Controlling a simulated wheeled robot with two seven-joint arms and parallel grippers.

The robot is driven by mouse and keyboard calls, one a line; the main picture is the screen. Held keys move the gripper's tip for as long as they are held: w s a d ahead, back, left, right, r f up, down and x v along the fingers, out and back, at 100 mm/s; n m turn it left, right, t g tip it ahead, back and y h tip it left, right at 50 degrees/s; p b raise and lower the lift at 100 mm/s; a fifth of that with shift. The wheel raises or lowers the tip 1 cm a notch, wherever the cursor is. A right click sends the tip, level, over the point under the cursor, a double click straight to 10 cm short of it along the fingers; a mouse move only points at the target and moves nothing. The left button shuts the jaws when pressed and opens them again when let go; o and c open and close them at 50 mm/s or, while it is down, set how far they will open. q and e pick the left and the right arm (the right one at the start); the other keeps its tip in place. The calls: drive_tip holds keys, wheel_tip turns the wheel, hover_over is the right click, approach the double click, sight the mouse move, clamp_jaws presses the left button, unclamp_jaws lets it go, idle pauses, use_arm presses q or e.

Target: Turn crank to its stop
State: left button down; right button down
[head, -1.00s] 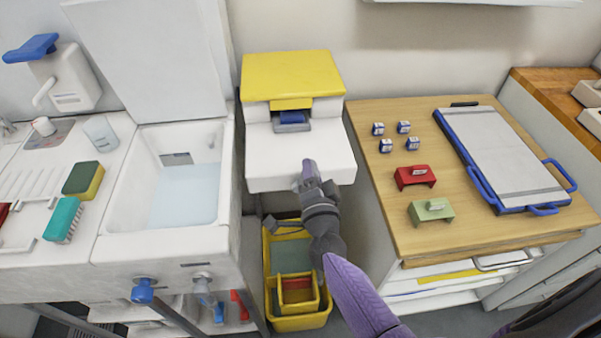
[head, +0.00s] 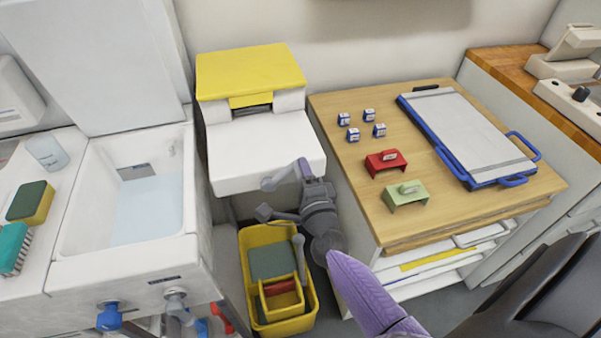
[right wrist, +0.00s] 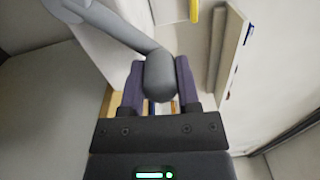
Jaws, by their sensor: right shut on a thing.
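The machine (head: 265,150) is a white box with a yellow top, standing between the sink and the wooden table. A grey crank (head: 281,178) shows at its front, its arm slanting up to the right. My right gripper (head: 304,170) is at the crank's right end. In the right wrist view the crank's rounded grip (right wrist: 160,77) sits between my two purple fingers, shut on it, and its arm runs to the upper left. The crank's pivot is hard to make out. My left gripper is out of view.
A yellow bin (head: 258,318) stands on the floor below the machine. The wooden table (head: 450,225) to the right holds small blue-white boxes, a red bracket (head: 385,161), a green bracket (head: 405,195) and a blue-framed board (head: 470,135). A sink (head: 75,225) is at left.

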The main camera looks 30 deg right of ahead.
drive_tip(key=shift+d+f, duration=0.15)
drive_tip(key=shift+f, duration=0.1)
drive_tip(key=c, duration=0.8)
unclamp_jaws()
drive_tip(key=o, duration=0.5)
drive_tip(key=shift+w+f, duration=0.1)
drive_tip(key=shift+w, duration=0.1)
drive_tip(key=shift+s, duration=0.1)
drive_tip(key=v, duration=1)
